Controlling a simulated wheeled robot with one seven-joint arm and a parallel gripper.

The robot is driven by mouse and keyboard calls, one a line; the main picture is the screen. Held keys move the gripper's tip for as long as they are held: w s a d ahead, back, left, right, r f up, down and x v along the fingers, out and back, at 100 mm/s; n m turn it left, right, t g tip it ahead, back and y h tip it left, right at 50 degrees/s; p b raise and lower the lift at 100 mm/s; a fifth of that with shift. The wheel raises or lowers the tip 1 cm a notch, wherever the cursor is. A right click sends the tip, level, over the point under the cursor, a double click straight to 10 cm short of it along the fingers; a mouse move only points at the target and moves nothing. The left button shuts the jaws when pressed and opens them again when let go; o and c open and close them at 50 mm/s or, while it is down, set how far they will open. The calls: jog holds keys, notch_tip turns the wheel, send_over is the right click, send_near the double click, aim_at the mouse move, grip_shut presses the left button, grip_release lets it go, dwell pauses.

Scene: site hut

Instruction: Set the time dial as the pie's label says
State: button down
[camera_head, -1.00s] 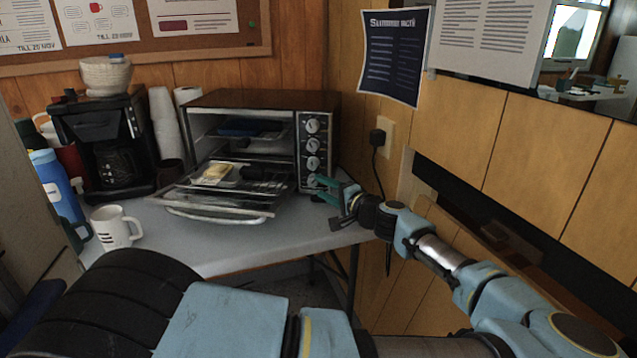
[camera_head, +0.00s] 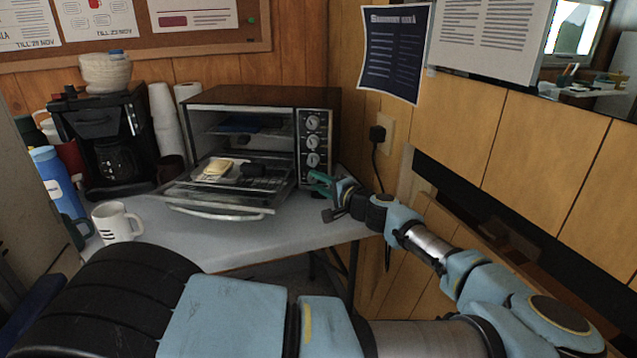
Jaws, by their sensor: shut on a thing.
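The toaster oven (camera_head: 262,97) stands on the table with its glass door (camera_head: 222,207) folded down. Its control panel on the right has a column of pale round dials. The upper dial (camera_head: 313,121), second dial (camera_head: 312,141) and third dial (camera_head: 312,160) show. The dial's setting cannot be read. The pie (camera_head: 217,167) appears as a pale yellowish item in a light tray at the oven's open front. Its label is too small to read.
A white mug (camera_head: 117,222), a blue bottle (camera_head: 58,183) and a coffee maker (camera_head: 105,140) stand left of the oven. A black plug (camera_head: 377,134) and its cord are on the wall close to my wrist. The table front (camera_head: 260,240) is clear.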

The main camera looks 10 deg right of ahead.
jog(key=shift+f, duration=0.1)
jog(key=shift+f+t+b, duration=0.25)
jog(key=shift+t+b, duration=0.05)
jog(key=shift+b, duration=0.5)
jog(key=shift+m+t+b, duration=0.3)
jog(key=shift+m+b, duration=0.2)
jog(key=shift+b, duration=0.2)
jog(key=shift+r, duration=0.15)
jog(key=c, duration=0.8)
grip_release()
jog(key=b+v, duration=0.1)
jog(key=v, duration=1)
jog(key=shift+w+b, duration=0.1)
jog(key=shift+b, duration=0.3)
